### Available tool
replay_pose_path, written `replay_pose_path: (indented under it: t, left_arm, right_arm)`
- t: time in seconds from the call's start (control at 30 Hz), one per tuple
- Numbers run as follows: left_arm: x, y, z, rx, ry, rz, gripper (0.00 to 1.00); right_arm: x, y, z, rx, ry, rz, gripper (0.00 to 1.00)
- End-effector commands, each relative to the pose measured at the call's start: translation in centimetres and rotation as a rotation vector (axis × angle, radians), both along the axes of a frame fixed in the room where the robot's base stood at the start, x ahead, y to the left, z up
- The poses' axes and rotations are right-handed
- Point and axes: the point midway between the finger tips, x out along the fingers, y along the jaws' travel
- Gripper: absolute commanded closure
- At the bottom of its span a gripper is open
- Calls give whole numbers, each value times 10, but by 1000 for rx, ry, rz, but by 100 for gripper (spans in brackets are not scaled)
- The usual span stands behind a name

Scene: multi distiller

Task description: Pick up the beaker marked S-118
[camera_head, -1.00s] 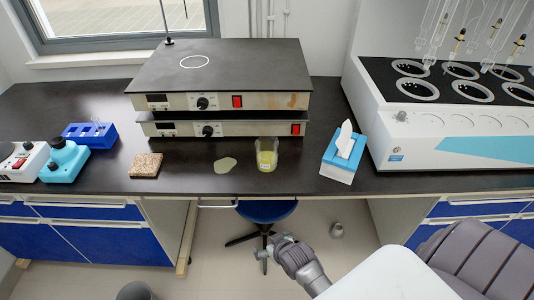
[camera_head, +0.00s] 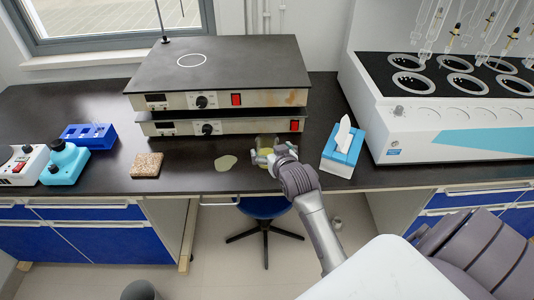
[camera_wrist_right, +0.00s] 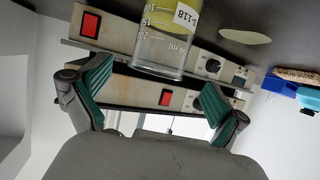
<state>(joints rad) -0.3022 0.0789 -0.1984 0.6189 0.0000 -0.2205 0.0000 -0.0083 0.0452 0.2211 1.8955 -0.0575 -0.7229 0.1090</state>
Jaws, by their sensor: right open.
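In the head view the beaker (camera_head: 266,142) is mostly hidden behind my right gripper (camera_head: 267,160). My right gripper is open at the beaker; in the wrist view its green-padded fingers (camera_wrist_right: 150,95) are spread wide, with the beaker between and beyond them. My left gripper is not in view.
Two stacked hotplates (camera_head: 222,99) stand behind the beaker. A tissue box (camera_head: 340,160) is close on the right, with the large white distiller (camera_head: 450,147) beyond. A pale spill (camera_head: 225,162) and a cork-like block (camera_head: 147,165) lie to the left on the bench.

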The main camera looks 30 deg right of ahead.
Motion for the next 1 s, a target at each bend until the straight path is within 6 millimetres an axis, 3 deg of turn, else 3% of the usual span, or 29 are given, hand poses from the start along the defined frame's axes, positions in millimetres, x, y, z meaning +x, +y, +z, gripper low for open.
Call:
replay_pose_path:
  t: [0.4,0.7,0.77,1.0]
  left_arm:
    - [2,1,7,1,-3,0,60]
    - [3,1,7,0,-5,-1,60]
    - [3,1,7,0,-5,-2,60]
    - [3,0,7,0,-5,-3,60]
  right_arm:
    - [43,-15,-18,0,0,1,1]
    - [48,-16,-21,-1,-1,1,1]
    - [48,-16,-21,-1,-1,1,8]
    - [48,-16,-21,-1,0,1,48]
